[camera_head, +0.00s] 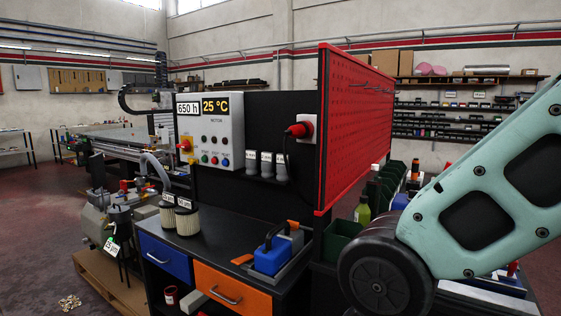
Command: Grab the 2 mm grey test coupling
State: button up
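Several small grey couplings with white labels hang in a row on the black panel: a left one (252,160), a middle one (266,163) and a right one (280,166). The label text is too small for me to read, so I cannot tell which one is 2 mm. My gripper is out of view. Only a pale green link of my arm shows at the right edge, well to the right of the couplings.
A grey control box (222,150) and a red plug (299,130) flank the couplings. Below, the black worktop holds two pleated filters (187,221) and a blue tool (271,258) in a tray. A red pegboard (350,120) stands between the couplings and my arm.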

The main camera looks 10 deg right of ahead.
aim_at(268, 162)
jog(key=i+j+z, duration=0.1)
jog(key=i+j, duration=0.35)
jog(key=i+j+z, duration=0.1)
jog(key=i+j, duration=0.8)
jog(key=j, duration=0.2)
jog(key=i+j+z, duration=0.15)
jog(key=i+j, duration=0.25)
jog(key=j, duration=0.15)
